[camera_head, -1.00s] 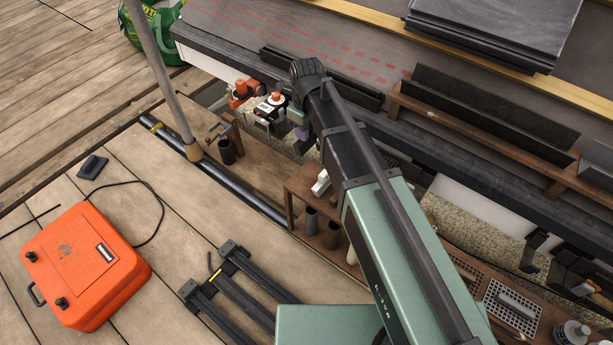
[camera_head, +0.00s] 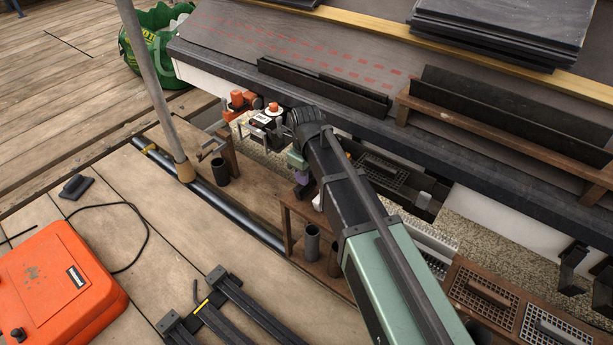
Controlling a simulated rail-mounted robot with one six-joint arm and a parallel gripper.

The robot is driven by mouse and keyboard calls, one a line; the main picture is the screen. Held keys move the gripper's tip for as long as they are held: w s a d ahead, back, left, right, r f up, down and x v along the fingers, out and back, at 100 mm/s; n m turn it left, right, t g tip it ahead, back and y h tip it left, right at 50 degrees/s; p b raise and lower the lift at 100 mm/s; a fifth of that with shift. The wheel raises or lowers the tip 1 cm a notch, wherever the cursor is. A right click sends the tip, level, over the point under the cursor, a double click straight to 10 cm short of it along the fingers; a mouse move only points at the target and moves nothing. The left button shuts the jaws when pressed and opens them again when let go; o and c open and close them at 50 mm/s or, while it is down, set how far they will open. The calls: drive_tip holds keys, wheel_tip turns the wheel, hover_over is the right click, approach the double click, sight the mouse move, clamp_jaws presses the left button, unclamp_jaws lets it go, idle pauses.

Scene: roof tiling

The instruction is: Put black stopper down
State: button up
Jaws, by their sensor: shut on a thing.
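My arm reaches up from the lower right to the middle of the view. Small green and purple parts of my wrist show just left of its dark upper end, above the wooden bench (camera_head: 262,205). The jaws of my gripper are hidden behind the arm, so I cannot see them or what is between them. I cannot make out a black stopper for certain. Dark open tubes stand on the bench, one at the left (camera_head: 221,171) and one nearer the arm (camera_head: 312,242).
An orange case (camera_head: 60,285) and a small black block (camera_head: 75,187) lie on the deck at left. A grey pole (camera_head: 152,85) rises beside the bench. A dark gutter piece (camera_head: 322,86) lies on the roof edge. Ventilated covers (camera_head: 485,300) sit at lower right.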

drive_tip(key=shift+f, duration=0.25)
drive_tip(key=o, duration=0.9)
drive_tip(key=shift+r, duration=0.1)
wheel_tip(320, 180, up, 12)
drive_tip(key=p, duration=1.2)
drive_tip(key=shift+r, duration=0.15)
drive_tip(key=s+d+n, duration=0.5)
drive_tip(key=d+n, duration=0.1)
drive_tip(key=n, duration=0.2)
drive_tip(key=s+d+n, duration=0.5)
drive_tip(key=n, duration=0.4)
drive_tip(key=s+d+n, duration=0.5)
drive_tip(key=d+n, duration=0.1)
drive_tip(key=n, duration=0.2)
drive_tip(key=shift+s+d, duration=0.2)
drive_tip(key=shift+d, duration=0.1)
